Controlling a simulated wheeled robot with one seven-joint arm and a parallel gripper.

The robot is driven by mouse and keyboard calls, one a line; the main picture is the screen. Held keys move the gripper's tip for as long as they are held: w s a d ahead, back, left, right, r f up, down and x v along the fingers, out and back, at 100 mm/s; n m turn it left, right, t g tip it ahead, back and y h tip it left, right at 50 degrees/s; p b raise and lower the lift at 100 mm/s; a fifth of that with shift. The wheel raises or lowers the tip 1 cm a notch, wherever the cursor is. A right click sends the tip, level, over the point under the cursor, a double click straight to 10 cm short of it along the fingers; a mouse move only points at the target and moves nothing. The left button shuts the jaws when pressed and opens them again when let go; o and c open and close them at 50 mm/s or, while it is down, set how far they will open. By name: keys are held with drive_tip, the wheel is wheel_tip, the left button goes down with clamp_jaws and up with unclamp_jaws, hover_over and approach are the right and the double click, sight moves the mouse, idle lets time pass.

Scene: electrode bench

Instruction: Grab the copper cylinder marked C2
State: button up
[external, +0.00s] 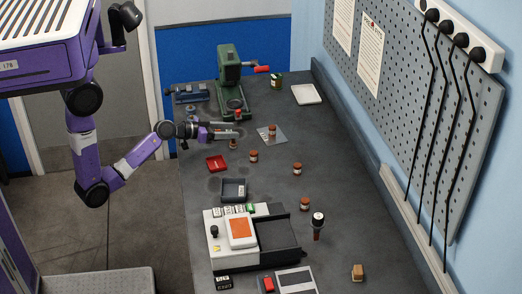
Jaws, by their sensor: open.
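Several small copper-brown cylinders with pale bands stand on the dark bench. One (272,129) is by the grey metal plate, one (253,156) is just in front of that plate, and two more (297,168) (305,203) stand toward the right. A further small copper-coloured piece (234,144) is close beneath my gripper. Their markings are too small to read, so I cannot tell which is C2. My gripper (234,131) is open, reaching in from the left over the bench's far half. It appears empty, with its fingers pointing right.
A green press (230,70) and a blue vise (190,93) stand at the back. A red tray (216,163), a dark tray (234,190) and a white machine (225,228) line the left side. A black-handled tool (318,220) stands upright. The right side is mostly clear.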

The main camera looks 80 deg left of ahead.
sight(253, 152)
drive_tip(key=w+d+m+h, duration=0.1)
drive_tip(key=w+f+m+h, duration=0.1)
drive_tip(key=h, duration=0.1)
drive_tip(key=shift+w+d+g, duration=0.15)
drive_tip(key=shift+d+g, duration=0.15)
drive_tip(key=shift+d, duration=0.1)
drive_tip(key=d+f+m+h, duration=0.1)
drive_tip(key=d, duration=0.1)
drive_tip(key=s+d+f+m+g+h, duration=0.1)
drive_tip(key=d+m, duration=0.1)
drive_tip(key=shift+s+f+h, duration=0.15)
drive_tip(key=shift+f+h, duration=0.05)
drive_tip(key=shift+h, duration=0.2)
drive_tip(key=shift+d+f+g, duration=0.15)
drive_tip(key=shift+g, duration=0.15)
drive_tip(key=shift+p+x, duration=1)
drive_tip(key=shift+x, duration=2.8)
clamp_jaws()
